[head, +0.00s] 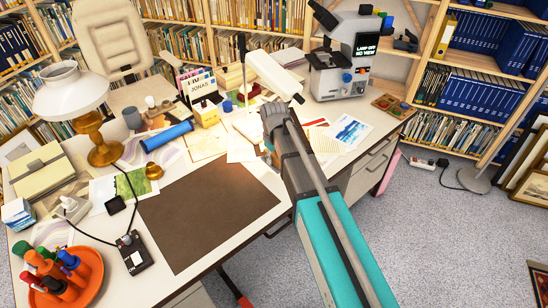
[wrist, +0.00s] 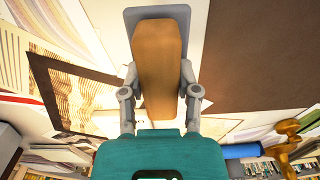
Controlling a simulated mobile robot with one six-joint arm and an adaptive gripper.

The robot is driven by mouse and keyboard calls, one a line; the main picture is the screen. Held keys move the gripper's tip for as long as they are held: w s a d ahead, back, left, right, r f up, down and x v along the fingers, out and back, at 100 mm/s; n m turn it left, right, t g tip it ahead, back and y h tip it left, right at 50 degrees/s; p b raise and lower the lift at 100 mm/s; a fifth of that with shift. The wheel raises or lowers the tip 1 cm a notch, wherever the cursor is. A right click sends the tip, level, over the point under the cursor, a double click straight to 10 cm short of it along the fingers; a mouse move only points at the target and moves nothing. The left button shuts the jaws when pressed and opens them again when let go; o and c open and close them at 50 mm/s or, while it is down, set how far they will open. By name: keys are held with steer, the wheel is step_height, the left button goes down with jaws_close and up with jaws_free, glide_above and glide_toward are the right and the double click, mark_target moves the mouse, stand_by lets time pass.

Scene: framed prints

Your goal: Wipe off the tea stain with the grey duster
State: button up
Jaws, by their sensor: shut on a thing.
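My gripper (wrist: 160,78) is shut on the grey duster, gripping its brown wooden back (wrist: 160,60) between both fingers in the wrist view. The duster's grey pad (wrist: 186,16) shows around the far end of the wood. The duster is above pale papers and beside the brown desk mat (wrist: 265,50). Whether the pad touches a paper cannot be told. I cannot pick out the tea stain in either view. A print with brown wavy lines (wrist: 85,98) lies left of the duster in the wrist view.
The desk holds a brass lamp (head: 103,145), a blue roll (head: 167,136), an orange tray of stamps (head: 85,285) and a microscope (head: 345,60). A white lamp head (head: 272,76) stands close behind my arm. The brown mat (head: 205,215) is bare.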

steer(key=shift+r, duration=0.1)
steer(key=shift+r+p, duration=1.4)
steer(key=shift+p, duration=0.1)
